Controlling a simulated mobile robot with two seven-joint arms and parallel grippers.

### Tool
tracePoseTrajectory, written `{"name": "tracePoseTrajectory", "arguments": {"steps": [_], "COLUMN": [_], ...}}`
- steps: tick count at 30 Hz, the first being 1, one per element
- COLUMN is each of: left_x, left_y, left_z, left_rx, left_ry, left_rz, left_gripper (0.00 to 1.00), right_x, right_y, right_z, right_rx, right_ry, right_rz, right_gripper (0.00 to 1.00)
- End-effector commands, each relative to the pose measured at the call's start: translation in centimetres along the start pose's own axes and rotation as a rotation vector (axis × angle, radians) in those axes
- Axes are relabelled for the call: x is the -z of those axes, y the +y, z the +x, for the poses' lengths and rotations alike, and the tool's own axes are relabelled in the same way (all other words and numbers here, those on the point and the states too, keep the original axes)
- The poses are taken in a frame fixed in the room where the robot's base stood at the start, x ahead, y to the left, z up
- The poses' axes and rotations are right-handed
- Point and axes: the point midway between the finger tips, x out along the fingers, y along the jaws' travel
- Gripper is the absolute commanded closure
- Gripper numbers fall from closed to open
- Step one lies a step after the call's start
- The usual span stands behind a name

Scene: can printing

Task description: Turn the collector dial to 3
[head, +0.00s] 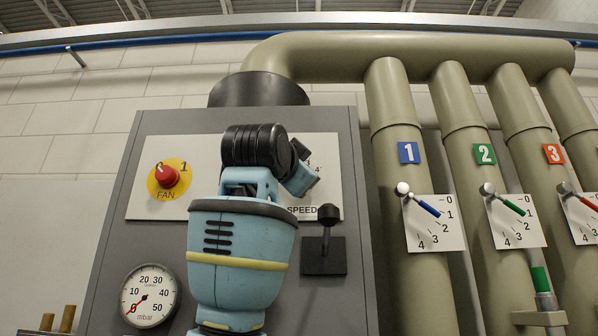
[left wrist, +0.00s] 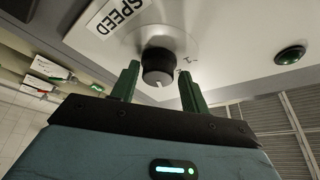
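The black dial (left wrist: 158,64) sits on the light panel beside the SPEED label (left wrist: 116,14) in the left wrist view. It has a white mark on its rim; the number it points at is unreadable. My left gripper (left wrist: 160,74) has its two green fingers apart, one on each side of the dial, with gaps visible; whether the fingertips reach around it is unclear. In the head view my left arm covers the dial and most of the scale above the SPEED label (head: 302,210). My right gripper is not in view.
The grey cabinet (head: 120,235) carries a red FAN knob (head: 168,177), a pressure gauge (head: 151,296) near 0 and a black lever (head: 328,215). Numbered pipes with valve levers, including the blue one (head: 428,209), stand to the right.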

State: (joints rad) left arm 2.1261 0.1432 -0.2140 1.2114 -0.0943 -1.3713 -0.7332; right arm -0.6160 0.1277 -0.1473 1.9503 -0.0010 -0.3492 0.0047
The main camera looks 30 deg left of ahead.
Motion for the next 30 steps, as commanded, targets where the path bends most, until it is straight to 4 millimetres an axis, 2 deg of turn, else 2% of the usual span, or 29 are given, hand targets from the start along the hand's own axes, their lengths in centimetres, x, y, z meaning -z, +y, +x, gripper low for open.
{"name": "tracePoseTrajectory", "arguments": {"steps": [2, 14, 30], "left_x": [0.0, 0.0, 0.0], "left_y": [0.1, 0.2, 0.1], "left_z": [0.0, -0.5, -7.1], "left_rx": [-0.002, -0.004, -0.003], "left_ry": [-0.001, -0.001, -0.001], "left_rz": [0.0, 0.0, -0.001], "left_gripper": [0.44, 0.44, 0.44], "right_x": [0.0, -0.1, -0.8], "right_y": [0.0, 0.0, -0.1], "right_z": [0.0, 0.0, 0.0], "right_rx": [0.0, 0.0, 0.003], "right_ry": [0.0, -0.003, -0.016], "right_rz": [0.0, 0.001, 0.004], "right_gripper": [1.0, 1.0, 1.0]}}
